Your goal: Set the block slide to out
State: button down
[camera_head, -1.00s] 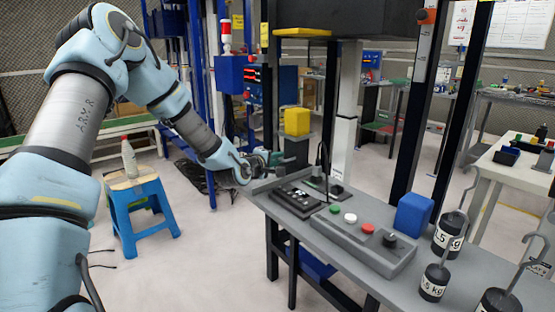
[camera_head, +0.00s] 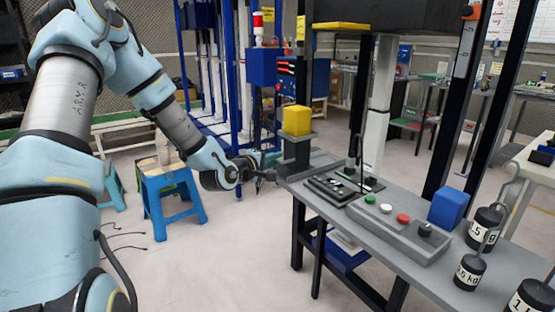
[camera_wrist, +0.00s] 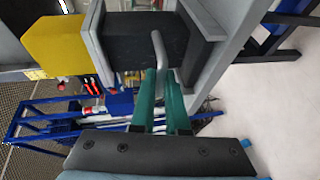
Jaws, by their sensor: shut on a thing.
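The block slide (camera_head: 296,152) is a dark block at the left end of the grey workbench (camera_head: 345,205), with a yellow block (camera_head: 296,120) on top. In the wrist view its black face (camera_wrist: 128,38) is framed by grey plates, and a bent grey handle (camera_wrist: 157,46) stands out from it. My gripper (camera_head: 270,174) is at the left side of the slide. In the wrist view its green fingers (camera_wrist: 160,75) are shut on the handle. The exact contact at the fingertips is partly hidden.
A button box (camera_head: 400,225), a blue block (camera_head: 448,207) and black weights (camera_head: 470,271) stand along the bench to the right. A blue stool (camera_head: 172,188) is on the floor at left, beneath my arm. The floor in front of the bench is clear.

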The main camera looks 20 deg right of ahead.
jog(key=c, duration=0.9)
grip_release()
jog(key=shift+a+f, duration=0.1)
jog(key=shift+a, duration=0.05)
jog(key=shift+a, duration=0.1)
jog(key=v, duration=1)
jog(key=shift+s+a+b, duration=0.2)
jog(key=shift+a+b, duration=0.05)
jog(key=shift+b, duration=0.15)
